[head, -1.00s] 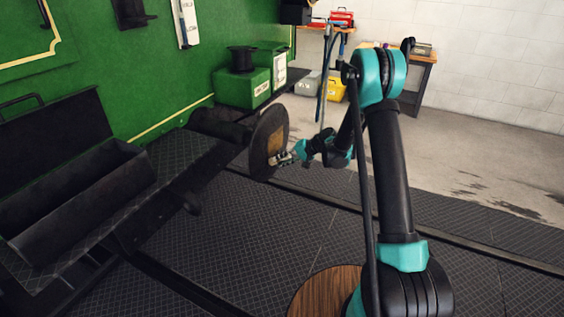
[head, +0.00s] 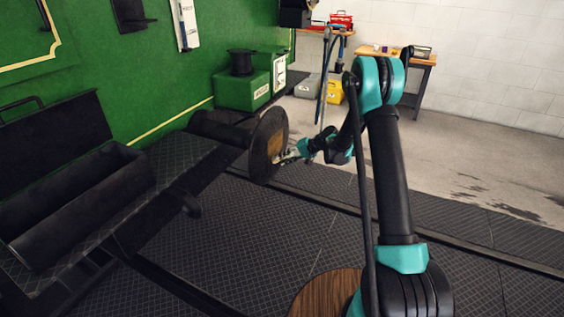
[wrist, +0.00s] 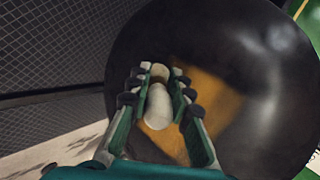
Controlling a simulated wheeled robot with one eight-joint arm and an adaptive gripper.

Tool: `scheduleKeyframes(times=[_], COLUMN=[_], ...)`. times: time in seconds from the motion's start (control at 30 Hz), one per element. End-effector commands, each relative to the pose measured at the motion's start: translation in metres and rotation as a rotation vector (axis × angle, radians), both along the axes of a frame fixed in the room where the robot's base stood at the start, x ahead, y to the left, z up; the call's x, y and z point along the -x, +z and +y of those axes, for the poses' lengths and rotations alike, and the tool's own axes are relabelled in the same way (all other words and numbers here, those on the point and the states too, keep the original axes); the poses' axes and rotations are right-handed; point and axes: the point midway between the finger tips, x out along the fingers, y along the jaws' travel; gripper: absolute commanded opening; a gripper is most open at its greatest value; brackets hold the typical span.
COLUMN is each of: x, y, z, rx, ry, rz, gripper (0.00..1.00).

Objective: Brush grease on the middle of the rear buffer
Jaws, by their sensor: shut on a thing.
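The rear buffer is a dark round disc (head: 266,124) on a thick stem at the tram's end. An orange-brown grease patch (head: 275,146) lies across its middle. In the wrist view the buffer face (wrist: 265,55) fills much of the picture, with the patch (wrist: 212,92) behind and right of my fingers. My gripper (head: 285,156) is in front of the disc's right side. In the wrist view my gripper (wrist: 158,88) is shut on a pale, rounded handle (wrist: 158,108), seemingly the brush. Its bristles are hidden, so I cannot tell whether they touch the buffer.
A black open trough (head: 75,200) stands on the tread-plate ledge left of the buffer. Green boxes (head: 240,92) stand behind it by the green tram side. A workbench (head: 415,62) stands at the back wall. The floor right of my arm is clear.

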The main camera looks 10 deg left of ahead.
Motion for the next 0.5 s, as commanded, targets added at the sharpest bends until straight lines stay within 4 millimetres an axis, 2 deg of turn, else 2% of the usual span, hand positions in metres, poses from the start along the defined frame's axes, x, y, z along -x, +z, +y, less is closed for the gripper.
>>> scheduleKeyframes(times=[0.17,0.5], x=[-0.005,-0.031], y=[0.000,0.000], z=[-0.002,-0.010], rx=[0.000,0.000], ry=[0.000,-0.001], rz=[0.000,-0.001], gripper=[0.00,0.00])
